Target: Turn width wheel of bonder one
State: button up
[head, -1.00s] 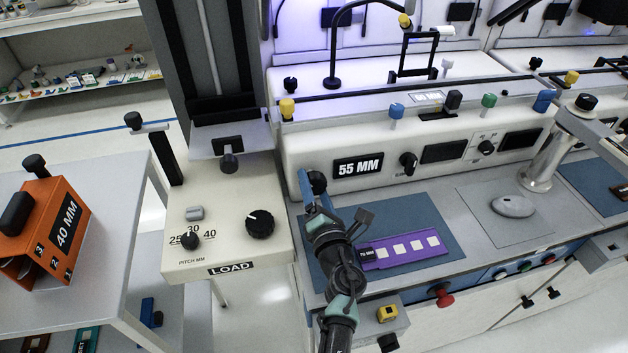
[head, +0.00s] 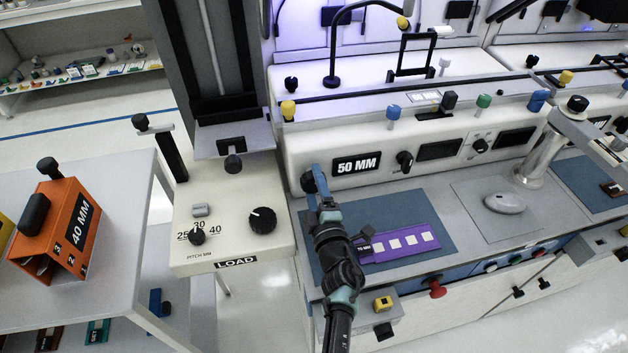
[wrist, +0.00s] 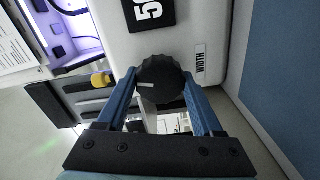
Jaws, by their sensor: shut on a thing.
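The width wheel (wrist: 161,80) is a black ribbed knob with a pale pointer line, beside a WIDTH label (wrist: 200,62) in the wrist view. My gripper (wrist: 162,88) has its two blue fingers shut on the wheel, one on each side. In the head view my gripper (head: 314,182) reaches the left end of the bonder's front panel (head: 376,143), and the wheel is mostly hidden behind the fingers. The width display (head: 357,165) next to it reads 50 MM; it is partly cut off in the wrist view (wrist: 150,10).
A purple strip (head: 398,243) marked 70 MM lies on the blue mat (head: 432,205) right of my arm. The LOAD unit (head: 236,228) with two knobs stands to the left. An orange 40 MM box (head: 58,225) sits on the grey table (head: 130,225).

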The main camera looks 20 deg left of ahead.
jog(key=shift+m+p, duration=0.3)
jog(key=shift+m, duration=1)
jog(key=o, duration=1.4)
jog(key=shift+c, duration=0.2)
jog(key=p+v, duration=0.4)
jog(key=v, duration=0.9)
jog(key=shift+p, duration=0.35)
